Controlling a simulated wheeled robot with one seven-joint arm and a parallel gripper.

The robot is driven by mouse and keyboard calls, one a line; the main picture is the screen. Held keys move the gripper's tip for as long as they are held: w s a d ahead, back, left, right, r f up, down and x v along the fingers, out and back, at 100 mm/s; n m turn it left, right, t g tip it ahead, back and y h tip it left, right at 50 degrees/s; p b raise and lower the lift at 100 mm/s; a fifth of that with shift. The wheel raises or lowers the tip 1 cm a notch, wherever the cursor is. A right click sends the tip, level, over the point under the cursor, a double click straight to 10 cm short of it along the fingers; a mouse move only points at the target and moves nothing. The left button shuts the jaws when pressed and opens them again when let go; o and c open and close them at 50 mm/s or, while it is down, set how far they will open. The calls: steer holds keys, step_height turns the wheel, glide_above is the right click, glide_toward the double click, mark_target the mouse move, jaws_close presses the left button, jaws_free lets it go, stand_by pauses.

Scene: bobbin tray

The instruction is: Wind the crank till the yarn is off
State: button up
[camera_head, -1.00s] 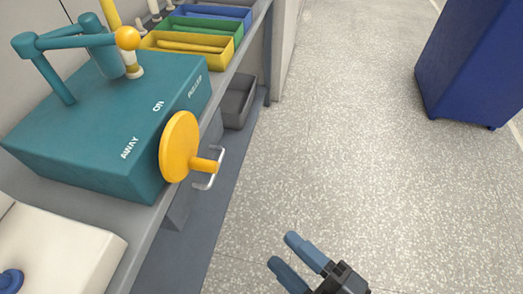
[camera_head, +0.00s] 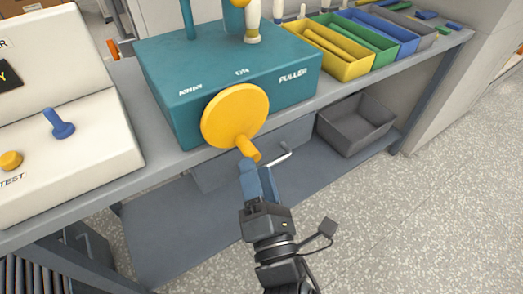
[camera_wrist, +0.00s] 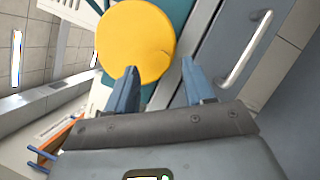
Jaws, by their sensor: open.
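The crank is a yellow disc (camera_head: 235,115) with a short yellow peg handle (camera_head: 248,149) on the front of the teal box (camera_head: 185,105) marked PULLER. The disc (camera_wrist: 135,42) fills the upper left of the wrist view, beyond my fingers; the peg is not clear there. My gripper (camera_head: 257,170) is open and empty, its fingertips just below the peg in the head view. Whether they touch it I cannot tell. On top of the box stand a teal cylinder (camera_head: 230,22) and a cream bobbin-like piece (camera_head: 252,28), both cut off by the frame. I cannot make out the yarn.
A metal drawer handle (camera_head: 276,159) sits just right of the fingers. Yellow (camera_head: 328,48), green (camera_head: 357,38) and blue (camera_head: 388,30) trays stand on the bench to the right. A grey bin (camera_head: 355,125) is on the lower shelf. A white box with a blue lever (camera_head: 58,124) stands left.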

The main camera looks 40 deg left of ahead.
mark_target(249, 153)
steer(key=shift+x, duration=2.75)
steer(key=shift+c, duration=0.2)
jaws_close()
steer(key=shift+s+m+h, duration=0.2)
steer(key=shift+m+h, duration=0.2)
steer(key=shift+m, duration=0.2)
